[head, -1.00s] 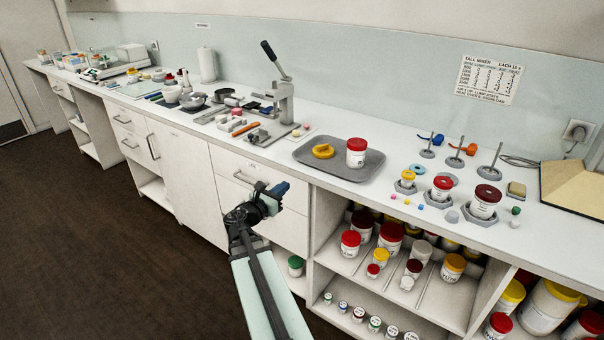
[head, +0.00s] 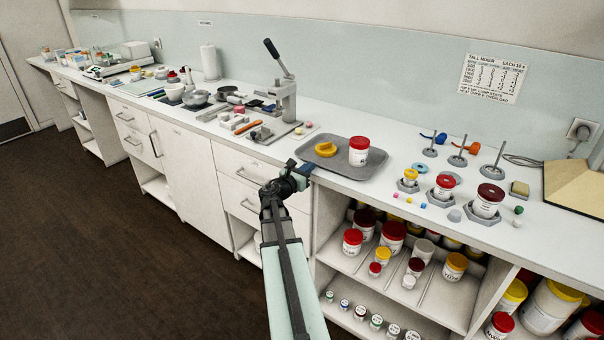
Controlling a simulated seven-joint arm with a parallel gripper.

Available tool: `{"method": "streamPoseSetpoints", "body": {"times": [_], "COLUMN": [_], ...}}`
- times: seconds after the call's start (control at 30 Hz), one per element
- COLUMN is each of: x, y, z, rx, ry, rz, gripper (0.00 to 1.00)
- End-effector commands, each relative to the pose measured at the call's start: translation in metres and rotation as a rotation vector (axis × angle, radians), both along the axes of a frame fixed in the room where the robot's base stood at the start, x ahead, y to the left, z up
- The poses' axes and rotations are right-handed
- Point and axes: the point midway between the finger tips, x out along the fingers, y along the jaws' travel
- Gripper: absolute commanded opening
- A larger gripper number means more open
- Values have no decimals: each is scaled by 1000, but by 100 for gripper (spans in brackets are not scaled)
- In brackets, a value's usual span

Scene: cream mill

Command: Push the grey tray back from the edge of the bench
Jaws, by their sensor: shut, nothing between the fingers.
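The grey tray (head: 338,168) lies on the white bench top (head: 405,212) close to its front edge. My gripper (head: 303,169) is shut and empty. It is at the front left corner of the tray, by the bench's front edge. I cannot tell whether the fingertips touch the tray's rim.
A lever press (head: 284,95) stands on the bench left of the tray. Mixer stands holding jars (head: 487,200) and small coloured cubes are to the right. Open shelves with several jars (head: 393,237) are below. Bare bench lies behind the tray.

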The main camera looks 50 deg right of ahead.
Motion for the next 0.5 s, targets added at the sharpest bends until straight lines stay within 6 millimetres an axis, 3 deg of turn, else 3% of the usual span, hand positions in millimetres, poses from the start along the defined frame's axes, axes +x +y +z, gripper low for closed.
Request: {"method": "streamPoseSetpoints", "body": {"times": [0.5], "x": [0], "y": [-7], "z": [0], "rx": [0], "ry": [0], "rz": [1], "gripper": [0]}}
